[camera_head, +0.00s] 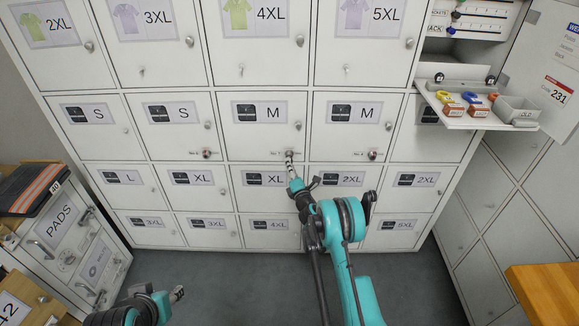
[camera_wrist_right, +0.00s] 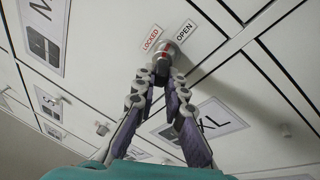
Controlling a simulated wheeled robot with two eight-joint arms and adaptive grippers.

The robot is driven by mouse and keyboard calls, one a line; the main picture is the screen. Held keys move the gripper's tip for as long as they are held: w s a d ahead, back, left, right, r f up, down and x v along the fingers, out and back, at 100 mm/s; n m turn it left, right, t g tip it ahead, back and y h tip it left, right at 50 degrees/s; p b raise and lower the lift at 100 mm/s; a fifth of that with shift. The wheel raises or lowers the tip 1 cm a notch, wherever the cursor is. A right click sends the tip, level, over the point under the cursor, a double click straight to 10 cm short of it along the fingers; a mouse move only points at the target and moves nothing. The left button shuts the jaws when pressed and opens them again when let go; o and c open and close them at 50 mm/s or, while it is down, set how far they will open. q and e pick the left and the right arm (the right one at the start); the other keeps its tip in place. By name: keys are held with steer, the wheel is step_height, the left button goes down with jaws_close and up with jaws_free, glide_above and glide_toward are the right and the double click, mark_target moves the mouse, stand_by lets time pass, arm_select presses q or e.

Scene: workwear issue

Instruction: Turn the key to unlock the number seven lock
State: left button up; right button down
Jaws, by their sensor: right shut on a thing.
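The number seven lock (camera_head: 290,153) is on the lower edge of the middle M door, in the second row of lockers. In the right wrist view the round silver lock (camera_wrist_right: 168,52) sits between a red LOCKED label (camera_wrist_right: 151,40) and a black OPEN label (camera_wrist_right: 185,32). A red mark shows on its face. My right gripper (camera_head: 291,164) is at the lock, its fingertips shut on a small dark key (camera_wrist_right: 162,68) that meets the lock face. The fingers hide most of the key. My left gripper (camera_head: 177,293) is low at the left, away from the lockers; its fingers are unclear.
Similar locks sit on the S door (camera_head: 206,154) and the right M door (camera_head: 373,154). A small shelf (camera_head: 460,118) with coloured key tags juts out at the right. A wooden table (camera_head: 548,290) is at lower right. A cabinet marked PADS (camera_head: 62,228) stands at left.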

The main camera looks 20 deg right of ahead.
steer(key=m, duration=0.2)
steer(key=m+t+h, duration=0.1)
steer(key=m, duration=0.2)
steer(key=shift+w+a+r, duration=0.1)
steer(key=shift+w+r, duration=0.05)
stand_by(0.3)
steer(key=shift+n, duration=0.6)
steer(key=c, duration=1.2)
jaws_free()
steer(key=shift+w, duration=0.1)
steer(key=shift+s+a, duration=0.35)
steer(key=shift+s, duration=0.85)
steer(key=shift+s+a, duration=0.35)
steer(key=shift+s, duration=0.9)
steer(key=shift+s+a, duration=0.35)
steer(key=shift+s, duration=0.85)
